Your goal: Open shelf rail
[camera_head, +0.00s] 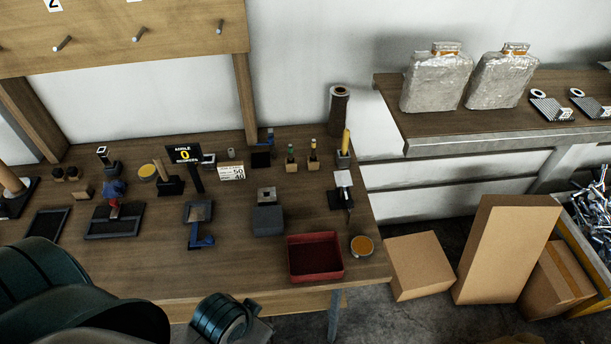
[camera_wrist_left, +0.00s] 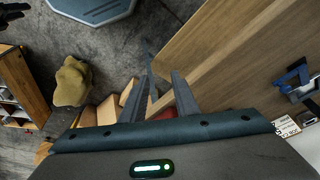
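Nothing in these frames can be clearly identified as the shelf rail. A wooden shelf (camera_head: 395,112) stands at the right in the head view, with a pale strip along its front edge (camera_head: 500,144). A wooden board with pegs (camera_head: 110,38) is at the upper left. My left gripper (camera_wrist_left: 164,74) shows in the left wrist view with its two fingers apart and nothing between them, above the floor near the edge of a wooden surface (camera_wrist_left: 215,50). In the head view only parts of my own arm show at the lower left. My right gripper is not identifiable.
The workbench (camera_head: 265,285) holds many small tools, a red tray (camera_head: 315,258) and a small display (camera_head: 184,154). Two foil-wrapped packages (camera_head: 437,82) stand on the shelf. Cardboard boxes (camera_head: 505,250) and a bin of metal parts (camera_head: 592,215) fill the floor at right.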

